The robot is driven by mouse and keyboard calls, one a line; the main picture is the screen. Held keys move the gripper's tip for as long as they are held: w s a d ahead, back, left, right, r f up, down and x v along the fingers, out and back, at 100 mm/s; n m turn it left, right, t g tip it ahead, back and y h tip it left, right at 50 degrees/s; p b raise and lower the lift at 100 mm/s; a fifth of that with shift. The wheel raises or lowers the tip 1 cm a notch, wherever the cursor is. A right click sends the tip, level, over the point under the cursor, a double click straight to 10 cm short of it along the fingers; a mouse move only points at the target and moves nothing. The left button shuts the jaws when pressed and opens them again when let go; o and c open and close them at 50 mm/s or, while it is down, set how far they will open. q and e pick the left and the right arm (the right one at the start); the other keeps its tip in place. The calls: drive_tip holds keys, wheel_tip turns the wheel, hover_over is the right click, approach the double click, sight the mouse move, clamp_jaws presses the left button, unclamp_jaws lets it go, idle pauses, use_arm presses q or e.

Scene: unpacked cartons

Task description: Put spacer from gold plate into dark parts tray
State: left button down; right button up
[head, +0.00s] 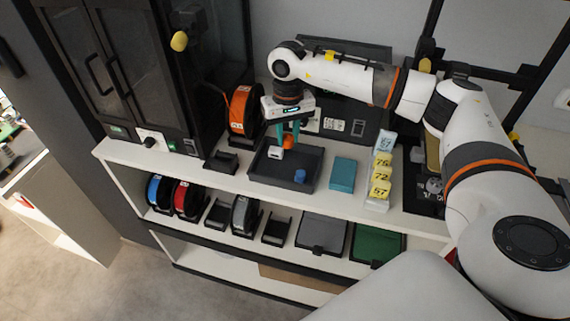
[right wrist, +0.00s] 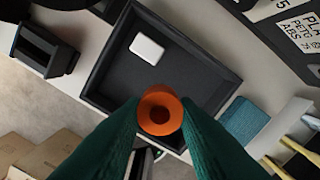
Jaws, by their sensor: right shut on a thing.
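The spacer (head: 289,142) is a short orange ring with a hole through it. My right gripper (head: 288,130) is shut on it and holds it over the dark parts tray (head: 262,178). In the right wrist view the spacer (right wrist: 160,112) sits between the green fingertips, its hole facing the camera, with the tray (right wrist: 200,75) behind it. A white block (head: 277,153) and a blue round part (head: 299,175) are in the tray. A gold surface (head: 432,155), likely the gold plate, shows at the right, partly hidden by my right arm. My left gripper is not in view.
A teal box (head: 342,174) and a holder with yellow number tags (head: 380,185) stand right of the tray. A small black stand (head: 221,162) is to its left. An orange spool (head: 241,108) and a dark panel (head: 350,122) stand behind. More spools and bins fill the lower shelf.

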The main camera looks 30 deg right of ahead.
sight(288, 138)
wheel_tip(288, 138, down, 4)
drive_tip(key=shift+p, duration=0.45)
drive_tip(key=shift+f, duration=0.65)
wheel_tip(288, 138, down, 3)
drive_tip(key=shift+r+p, duration=0.1)
drive_tip(key=shift+p, duration=0.4)
drive_tip(key=o, duration=0.9)
drive_tip(key=shift+o, duration=0.2)
